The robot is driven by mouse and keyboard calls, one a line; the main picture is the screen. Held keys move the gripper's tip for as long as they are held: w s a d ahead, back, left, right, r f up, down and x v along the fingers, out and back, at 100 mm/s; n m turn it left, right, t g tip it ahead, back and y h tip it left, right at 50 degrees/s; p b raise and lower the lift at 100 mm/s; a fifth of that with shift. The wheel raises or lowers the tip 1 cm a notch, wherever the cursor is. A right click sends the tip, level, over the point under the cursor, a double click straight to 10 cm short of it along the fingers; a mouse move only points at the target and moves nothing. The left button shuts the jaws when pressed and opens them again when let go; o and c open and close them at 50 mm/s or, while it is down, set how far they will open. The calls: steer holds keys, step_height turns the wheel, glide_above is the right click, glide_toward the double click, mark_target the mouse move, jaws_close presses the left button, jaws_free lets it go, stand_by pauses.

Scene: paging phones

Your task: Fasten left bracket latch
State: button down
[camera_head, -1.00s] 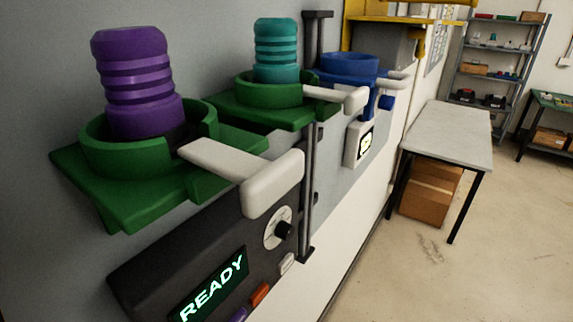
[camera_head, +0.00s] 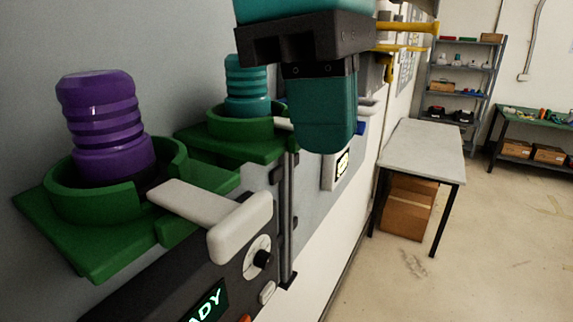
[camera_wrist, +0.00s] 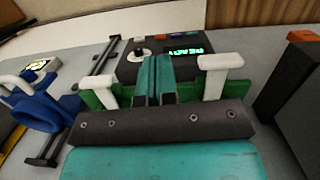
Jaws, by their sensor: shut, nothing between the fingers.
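The left bracket (camera_head: 60,232) is a green collar on a wall plate in the head view, with a ribbed purple bottle (camera_head: 100,125) upright in it. Its white latch (camera_head: 240,228) sticks out from the collar's front right, ending in a thick handle. The wrist view shows two white latches, one at right (camera_wrist: 222,62) and one at left (camera_wrist: 98,90), on either side of my fingers. My gripper (camera_head: 325,140), teal with a dark plate, points down to the right of and above the left latch, apart from it. Its fingers (camera_wrist: 157,65) are together and empty.
A second green bracket (camera_head: 215,148) holds a teal bottle (camera_head: 247,85); my gripper partly hides its latch. A dark panel with a lit display (camera_head: 205,305) and knob sits below the left bracket. A vertical rail (camera_head: 288,220) stands beside it.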

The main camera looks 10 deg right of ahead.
steer(key=d+f+m+y+b, duration=0.1)
steer(key=f+b, duration=0.8)
steer(key=f, duration=0.9)
steer(key=d+f+m+y+b, duration=0.2)
steer(key=d+f+y+b, duration=0.2)
steer(key=f+b, duration=0.6)
step_height(320, 180, down, 9)
steer(key=d, duration=0.2)
steer(key=shift+s+d+f+t, duration=0.2)
steer(key=shift+d+t, duration=0.1)
steer(key=shift+a, duration=0.15)
